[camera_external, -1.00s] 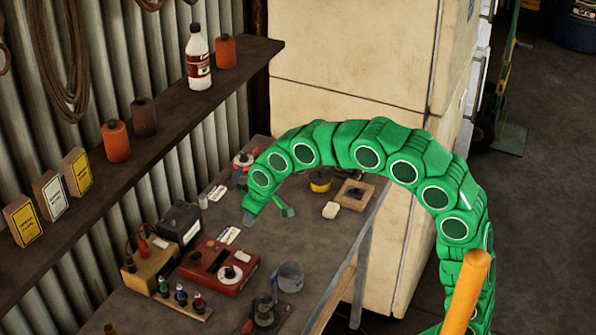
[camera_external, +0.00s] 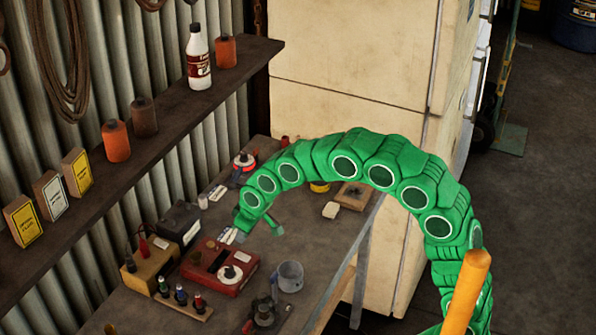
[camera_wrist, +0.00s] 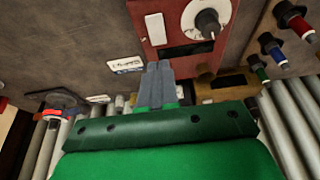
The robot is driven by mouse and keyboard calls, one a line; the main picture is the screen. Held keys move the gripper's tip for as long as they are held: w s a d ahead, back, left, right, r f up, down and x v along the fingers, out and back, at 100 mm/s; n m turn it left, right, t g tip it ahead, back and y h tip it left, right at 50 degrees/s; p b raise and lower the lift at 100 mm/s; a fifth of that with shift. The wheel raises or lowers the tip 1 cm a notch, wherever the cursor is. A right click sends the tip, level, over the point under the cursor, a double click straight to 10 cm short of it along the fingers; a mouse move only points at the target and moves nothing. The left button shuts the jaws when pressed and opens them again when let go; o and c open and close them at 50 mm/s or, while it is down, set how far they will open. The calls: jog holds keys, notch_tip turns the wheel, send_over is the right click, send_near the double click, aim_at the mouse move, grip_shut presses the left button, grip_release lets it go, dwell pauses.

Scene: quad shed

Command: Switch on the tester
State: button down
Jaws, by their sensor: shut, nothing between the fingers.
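The red box that looks like the tester (camera_external: 225,282) stands on the bench. It has a white round dial (camera_external: 230,272), a dark window and a small brown knob (camera_external: 196,257). The box (camera_wrist: 178,22), its dial (camera_wrist: 207,22) and the brown knob (camera_wrist: 205,72) also show in the wrist view. My gripper (camera_external: 240,237) is shut and empty at the box's back edge, pointing down. In the wrist view its grey fingertips (camera_wrist: 158,66) lie together over the box's near edge. I cannot tell whether they touch it.
A yellowish box (camera_external: 150,270) and a black box (camera_external: 180,223) stand left of the red box. A white card (camera_wrist: 125,65) lies beside the red box.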

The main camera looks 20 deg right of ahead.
aim_at(239, 254)
jog(key=x, duration=0.5)
jog(key=shift+s+d+f, duration=0.2)
jog(key=shift+d+f, duration=0.05)
jog(key=shift+f, duration=0.3)
jog(key=shift+a, duration=0.1)
jog(key=shift+w+f, duration=0.1)
jog(key=shift+w, duration=0.05)
jog(key=shift+f, duration=0.15)
jog(key=shift+s+d, duration=0.65)
jog(key=shift+s, duration=0.05)
